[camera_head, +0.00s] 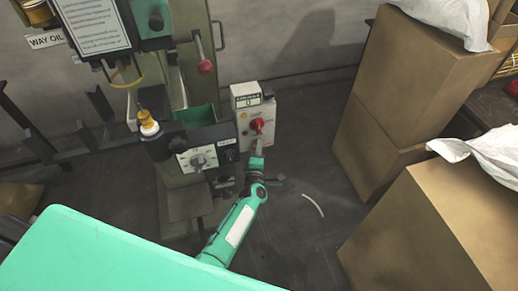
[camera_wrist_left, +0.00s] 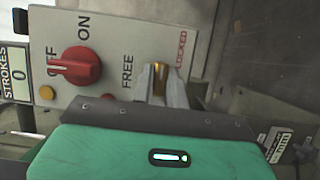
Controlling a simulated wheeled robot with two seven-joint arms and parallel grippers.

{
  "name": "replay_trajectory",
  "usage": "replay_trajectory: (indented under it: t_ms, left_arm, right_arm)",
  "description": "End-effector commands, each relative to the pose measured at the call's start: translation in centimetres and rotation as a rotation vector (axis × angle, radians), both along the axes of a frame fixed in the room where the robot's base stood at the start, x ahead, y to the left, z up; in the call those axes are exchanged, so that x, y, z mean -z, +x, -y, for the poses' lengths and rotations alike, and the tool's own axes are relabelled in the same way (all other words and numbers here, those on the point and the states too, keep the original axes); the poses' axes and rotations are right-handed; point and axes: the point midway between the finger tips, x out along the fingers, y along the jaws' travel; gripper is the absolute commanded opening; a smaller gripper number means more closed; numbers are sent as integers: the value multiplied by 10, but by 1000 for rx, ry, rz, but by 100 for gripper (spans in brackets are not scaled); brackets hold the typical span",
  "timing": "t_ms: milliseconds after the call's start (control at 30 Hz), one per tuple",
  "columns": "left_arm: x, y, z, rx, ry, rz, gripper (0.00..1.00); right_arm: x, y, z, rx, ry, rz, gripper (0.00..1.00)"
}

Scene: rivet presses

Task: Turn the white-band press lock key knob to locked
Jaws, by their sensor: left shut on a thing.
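The press control box (camera_head: 256,112) stands at the right side of the press, and its face (camera_wrist_left: 118,40) fills the upper part of the left wrist view. The brass lock key knob (camera_wrist_left: 159,78) sits between the FREE label and the red LOCKED label. My left gripper (camera_head: 257,147) reaches the lower part of the box. In the wrist view its two fingers (camera_wrist_left: 160,88) are shut on the key knob, one on each side. The fingers hide part of the knob, so I cannot tell which label it points to. My right gripper is in neither view.
A red ON/OFF knob (camera_wrist_left: 75,66) and a yellow button (camera_wrist_left: 47,92) are beside the key knob. A strokes counter (camera_head: 247,101) tops the box.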

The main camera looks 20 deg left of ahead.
Motion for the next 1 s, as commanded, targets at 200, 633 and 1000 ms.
replay_trajectory:
  t_ms: [200,633,1000]
  left_arm:
    - [2,-1,1,3,1,-3,0]
    - [1,0,0,1,1,-1,36]
    - [1,-38,8,1,1,-3,36]
  right_arm:
    - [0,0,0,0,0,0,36]
    - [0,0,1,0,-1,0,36]
    - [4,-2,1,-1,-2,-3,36]
